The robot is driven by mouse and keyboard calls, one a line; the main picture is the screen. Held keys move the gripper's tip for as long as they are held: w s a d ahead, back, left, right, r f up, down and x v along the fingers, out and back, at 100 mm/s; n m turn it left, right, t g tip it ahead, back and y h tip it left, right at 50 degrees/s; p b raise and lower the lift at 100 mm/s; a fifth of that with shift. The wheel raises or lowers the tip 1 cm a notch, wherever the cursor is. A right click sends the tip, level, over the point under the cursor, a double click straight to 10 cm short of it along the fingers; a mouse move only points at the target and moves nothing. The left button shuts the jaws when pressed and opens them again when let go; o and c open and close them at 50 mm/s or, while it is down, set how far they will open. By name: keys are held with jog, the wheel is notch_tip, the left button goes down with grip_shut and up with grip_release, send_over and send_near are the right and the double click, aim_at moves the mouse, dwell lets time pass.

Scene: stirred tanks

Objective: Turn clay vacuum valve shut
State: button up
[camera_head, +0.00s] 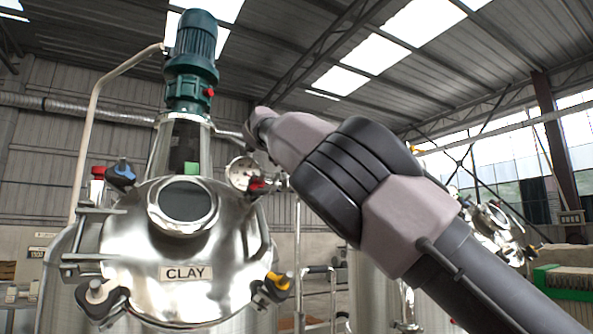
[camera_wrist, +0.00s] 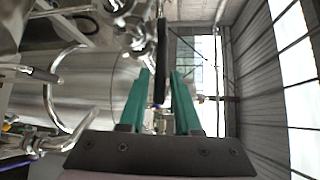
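I cannot tell which one is the vacuum valve. In the wrist view my gripper (camera_wrist: 161,73) has two green fingers with a clear gap. A black bar-like handle (camera_wrist: 161,50) shows in line with the gap; whether it lies between the fingers or beyond them is unclear. My arm hides the gripper in the head view.
A green motor (camera_head: 193,60) stands above the tank. A yellow-handled clamp (camera_head: 277,283) is at its lower right. More steel fittings (camera_head: 490,225) show behind my arm at the right. Curved steel pipes (camera_wrist: 50,100) are left of the fingers in the wrist view.

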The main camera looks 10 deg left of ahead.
jog(key=shift+s+a+r, duration=0.1)
jog(key=shift+s+r, duration=0.1)
jog(key=shift+s, duration=1.15)
jog(key=shift+s+r, duration=0.2)
jog(key=shift+s, duration=1.1)
